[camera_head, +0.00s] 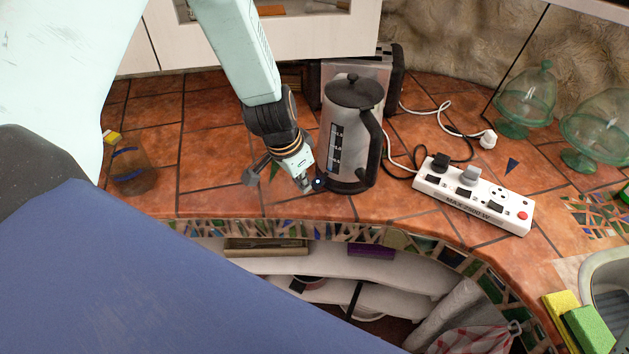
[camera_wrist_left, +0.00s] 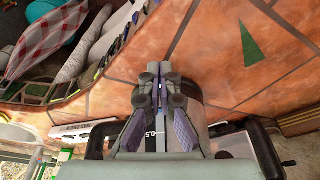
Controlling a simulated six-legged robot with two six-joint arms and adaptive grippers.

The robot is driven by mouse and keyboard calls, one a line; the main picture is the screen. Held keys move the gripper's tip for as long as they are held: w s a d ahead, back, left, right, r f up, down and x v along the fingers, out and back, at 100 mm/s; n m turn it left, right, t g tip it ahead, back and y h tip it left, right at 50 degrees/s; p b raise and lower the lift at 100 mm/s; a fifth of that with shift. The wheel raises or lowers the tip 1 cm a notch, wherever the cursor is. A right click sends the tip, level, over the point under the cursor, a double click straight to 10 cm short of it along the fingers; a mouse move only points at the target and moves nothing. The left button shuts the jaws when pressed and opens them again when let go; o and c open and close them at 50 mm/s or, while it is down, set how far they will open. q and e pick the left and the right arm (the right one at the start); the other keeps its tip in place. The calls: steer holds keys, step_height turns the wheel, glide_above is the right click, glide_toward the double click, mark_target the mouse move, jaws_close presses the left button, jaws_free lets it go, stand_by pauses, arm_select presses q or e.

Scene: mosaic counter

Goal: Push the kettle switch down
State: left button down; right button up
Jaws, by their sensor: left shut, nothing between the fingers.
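The kettle (camera_head: 345,120) is silver with a black lid, a black handle on its right and a dark level window. It stands upright on a black base on the tiled counter. A small dark blue part with a light dot, seemingly the switch (camera_head: 318,184), shows low on its left side; its position up or down cannot be told. My left gripper (camera_head: 308,185) is shut and empty, with its tips right beside this part; contact cannot be told. In the left wrist view the shut fingertips (camera_wrist_left: 160,75) lie in front of the kettle (camera_wrist_left: 190,92), hiding part of it. My right gripper is not in view.
A white power strip (camera_head: 470,195) with plugs and cables lies right of the kettle. A metal toaster-like appliance (camera_head: 392,70) stands behind it. Green glass domes (camera_head: 530,95) stand at the right, and a glass jar (camera_head: 130,165) at the left. The counter's front edge is close.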

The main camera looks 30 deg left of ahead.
arm_select(q)
steer(key=shift+w+d+f+b, duration=0.25)
steer(key=shift+w+f, duration=0.05)
steer(key=shift+w, duration=0.25)
steer(key=shift+w+d+f+b, duration=0.2)
steer(key=shift+w+f+b, duration=0.1)
steer(key=shift+w, duration=0.2)
steer(key=shift+w+p+v, duration=0.2)
steer(key=shift+p+v, duration=0.75)
steer(key=shift+p, duration=0.1)
steer(key=shift+d+p+v, duration=0.3)
steer(key=shift+p+v, duration=2.8)
steer(key=shift+v, duration=0.65)
steer(key=s+d+f+n+b, duration=0.1)
steer(key=s+f+n+b, duration=0.1)
steer(key=s+f+b, duration=0.8)
steer(key=s+d+f+n+g+b, duration=0.1)
steer(key=s+f+n+b, duration=0.2)
steer(key=s+f+b, duration=0.6)
steer(key=shift+s+f+y+b, duration=0.4)
steer(key=shift+s+f, duration=1.5)
steer(key=shift+f, duration=3.35)
